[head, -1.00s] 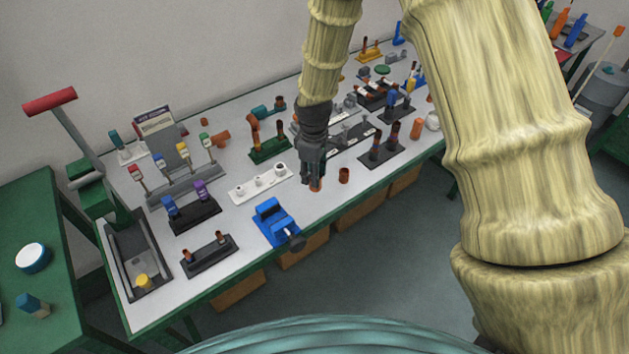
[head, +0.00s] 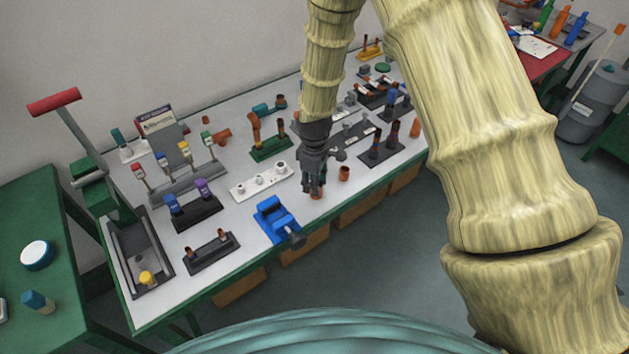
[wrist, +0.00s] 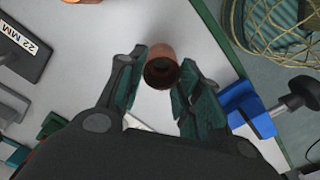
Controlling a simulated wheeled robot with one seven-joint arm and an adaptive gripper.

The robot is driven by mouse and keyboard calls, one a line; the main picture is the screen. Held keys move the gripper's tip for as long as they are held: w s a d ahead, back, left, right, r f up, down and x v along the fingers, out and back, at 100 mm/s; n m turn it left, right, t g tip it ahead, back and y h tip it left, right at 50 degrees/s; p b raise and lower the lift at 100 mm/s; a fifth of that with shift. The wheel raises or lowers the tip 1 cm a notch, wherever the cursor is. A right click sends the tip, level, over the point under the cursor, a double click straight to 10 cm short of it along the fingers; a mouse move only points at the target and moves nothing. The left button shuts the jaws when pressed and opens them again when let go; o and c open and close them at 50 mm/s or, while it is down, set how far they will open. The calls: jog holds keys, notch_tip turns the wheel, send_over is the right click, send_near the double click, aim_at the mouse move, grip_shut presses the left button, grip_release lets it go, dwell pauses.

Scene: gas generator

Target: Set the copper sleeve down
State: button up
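The copper sleeve (wrist: 161,68) stands upright in the wrist view, its dark round opening facing the camera. In the head view the sleeve (head: 317,194) shows low at my fingertips, on the light table top near its front edge. My gripper (wrist: 160,78) has one finger on each side of the sleeve, and the fingers look spread with small gaps beside it. In the head view my gripper (head: 314,188) points down over the table, and its fingers partly cover the sleeve.
A blue vise (head: 275,218) stands close by at the left front. Another copper piece (head: 344,173) stands just to the right. A white block with several posts (head: 262,183) lies behind left, and a dark stand (head: 381,153) is behind right. The table's green front edge is close.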

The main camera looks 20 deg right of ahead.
jog(key=o, duration=0.3)
jog(key=shift+o, duration=0.2)
jog(key=shift+r, duration=0.1)
notch_tip(320, 180, up, 12)
jog(key=b, duration=0.3)
dwell(0.4)
